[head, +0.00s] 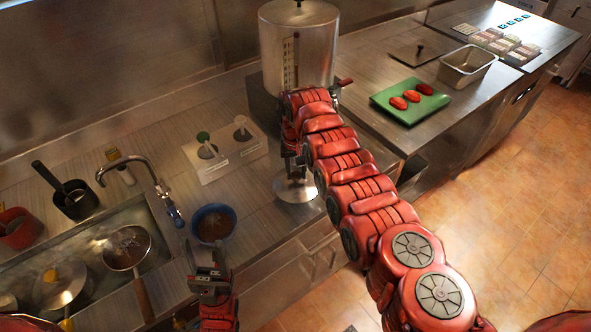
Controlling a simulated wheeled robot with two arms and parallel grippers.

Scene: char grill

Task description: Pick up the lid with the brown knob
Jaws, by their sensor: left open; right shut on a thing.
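My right gripper (293,170) is shut at the top of a round silver lid (299,190), below the large metal urn and by the counter's front edge. The fingers hide the lid's knob, so its colour cannot be seen. I cannot tell whether the lid touches the counter. My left gripper (208,272) is open and empty at the lower middle, just in front of a blue bowl (213,209) with dark contents. A flat lid (405,51) with a dark knob lies on the back-right counter.
A tall metal urn (298,45) stands behind my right arm. A green board (410,115) with red items and a metal pan (467,66) are at right.

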